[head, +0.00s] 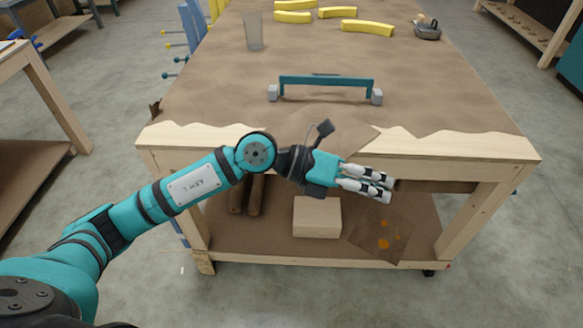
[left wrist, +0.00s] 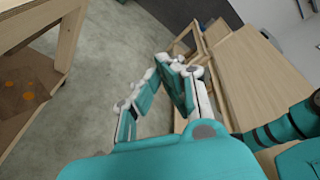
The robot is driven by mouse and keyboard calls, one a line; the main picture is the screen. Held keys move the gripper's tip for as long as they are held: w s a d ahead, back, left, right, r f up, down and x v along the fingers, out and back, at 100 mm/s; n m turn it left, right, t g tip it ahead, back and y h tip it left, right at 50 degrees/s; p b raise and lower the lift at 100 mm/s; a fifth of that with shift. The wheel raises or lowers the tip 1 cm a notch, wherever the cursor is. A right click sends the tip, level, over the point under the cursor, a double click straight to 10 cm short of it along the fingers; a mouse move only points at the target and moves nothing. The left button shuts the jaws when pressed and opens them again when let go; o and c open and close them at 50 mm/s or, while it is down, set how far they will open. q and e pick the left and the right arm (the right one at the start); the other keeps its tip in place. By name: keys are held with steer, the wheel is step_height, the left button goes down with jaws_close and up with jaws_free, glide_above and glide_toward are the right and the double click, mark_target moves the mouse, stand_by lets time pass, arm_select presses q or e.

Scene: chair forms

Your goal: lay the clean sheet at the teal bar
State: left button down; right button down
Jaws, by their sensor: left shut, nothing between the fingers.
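The teal bar (head: 325,82) stands on grey end blocks on the brown-covered tabletop, near its front half. A plain brown sheet (head: 345,140) without visible stains appears to lie at the table's front edge below the bar; its outline blends with the covering and my gripper hides part of it. A brown sheet with orange spots (head: 372,238) lies on the lower shelf, and it also shows in the left wrist view (left wrist: 36,84). My left gripper (head: 385,188) is shut and empty, in front of the table edge. My right gripper is out of view.
Yellow curved pieces (head: 367,28), a clear cup (head: 253,31) and a dark tool (head: 427,28) stand toward the back. A pale box (head: 317,216) and dark rolls (head: 246,195) are on the lower shelf. The tabletop behind the bar is largely clear.

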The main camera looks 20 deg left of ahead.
arm_select(q)
steer(key=w+a+f+y, duration=0.2)
steer(key=w+a+y, duration=0.15)
steer(key=a, duration=0.45)
steer(key=w+a+f+y, duration=0.25)
steer(key=a+y, duration=0.25)
steer(key=a, duration=0.3)
steer(key=w+a+f+y, duration=0.2)
steer(key=a+f+y, duration=0.1)
steer(key=a+y, duration=0.3)
steer(key=w+d+f+h+p, duration=0.1)
steer(key=w+f+p, duration=0.3)
steer(key=f, duration=0.5)
steer(key=shift+w+d+f+t, duration=0.2)
steer(key=shift+w+d+t, duration=0.1)
steer(key=shift+w, duration=0.75)
